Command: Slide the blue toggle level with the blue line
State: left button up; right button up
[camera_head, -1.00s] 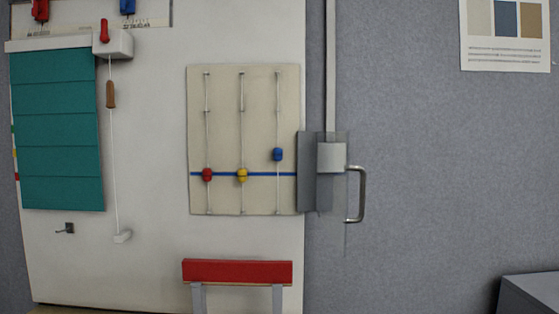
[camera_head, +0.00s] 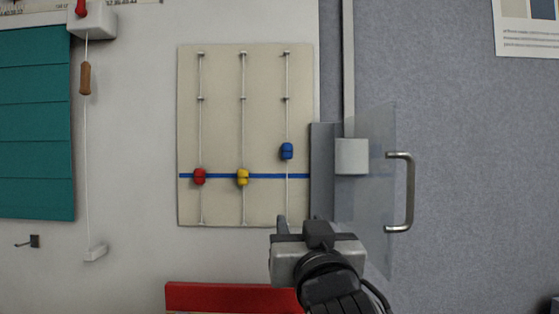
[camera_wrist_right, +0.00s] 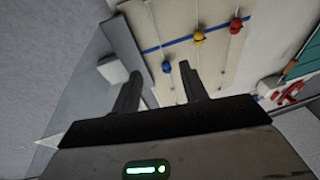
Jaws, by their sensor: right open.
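The blue toggle (camera_head: 286,151) sits on the right-hand vertical rod of the beige panel (camera_head: 220,135), a little above the horizontal blue line (camera_head: 220,176). The red toggle (camera_head: 199,177) and yellow toggle (camera_head: 243,178) sit on the other two rods, level with the line. My right gripper (camera_head: 297,228) is below the blue toggle, in front of the panel's lower right corner, and touches no toggle. In the right wrist view its fingers (camera_wrist_right: 158,85) are apart and empty, and the blue toggle (camera_wrist_right: 167,67) shows beyond them. My left gripper is not in view.
A clear plate with a metal handle (camera_head: 408,192) and a white block (camera_head: 351,156) stand right of the panel. A red bar (camera_head: 230,297) is below it. A teal blind (camera_head: 35,130) and a cord with a wooden piece (camera_head: 85,78) are to the left.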

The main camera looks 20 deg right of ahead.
jog(key=t, duration=0.2)
send_near(288, 154)
jog(key=shift+n, duration=0.3)
jog(key=p+x, duration=0.1)
jog(key=x, duration=0.6)
jog(key=shift+w+r+p, duration=0.1)
jog(key=shift+r+p, duration=0.2)
jog(key=shift+r, duration=0.05)
jog(key=shift+x, duration=0.85)
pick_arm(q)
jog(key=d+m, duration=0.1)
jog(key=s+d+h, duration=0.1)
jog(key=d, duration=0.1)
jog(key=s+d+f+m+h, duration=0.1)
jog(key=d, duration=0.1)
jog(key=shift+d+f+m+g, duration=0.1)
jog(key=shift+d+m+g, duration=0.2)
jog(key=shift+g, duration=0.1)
pick_arm(e)
jog(key=shift+f, duration=0.15)
grip_shut()
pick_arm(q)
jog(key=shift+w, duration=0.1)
pick_arm(e)
jog(key=shift+f, duration=0.15)
